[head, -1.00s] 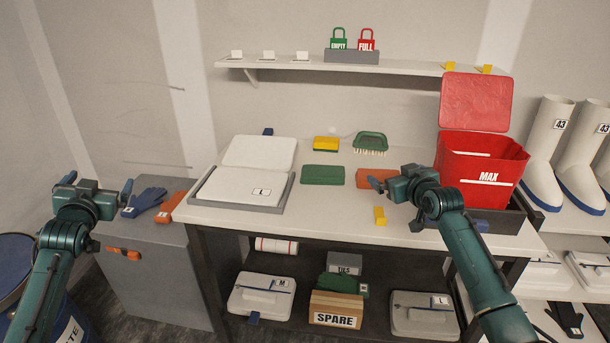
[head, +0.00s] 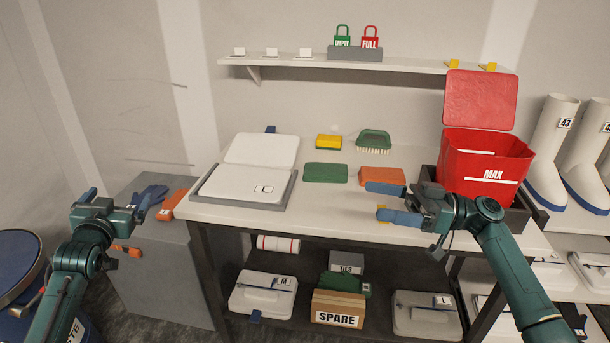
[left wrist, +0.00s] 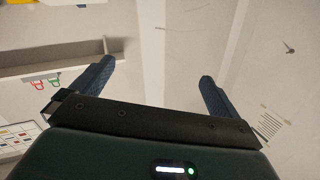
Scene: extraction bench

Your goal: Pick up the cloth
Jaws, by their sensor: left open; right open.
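Two flat folded pieces that look like cloths lie on the bench top in the head view: a green one (head: 325,172) in the middle and an orange one (head: 382,176) to its right. I cannot tell which one the task means. My right gripper (head: 373,201) is open and empty over the bench front, its fingers pointing left. Its upper finger is just in front of the orange piece and overlaps its lower edge in the picture. My left gripper (head: 116,194) is open and empty by the grey cabinet; its open fingers also show in the left wrist view (left wrist: 152,84).
A red MAX bin (head: 487,165) with a raised lid stands at the bench's right. A white case (head: 245,186) in a grey tray is at left. A yellow sponge (head: 328,142) and green brush (head: 374,140) stand behind. A small yellow piece (head: 380,208) is partly hidden by my right gripper.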

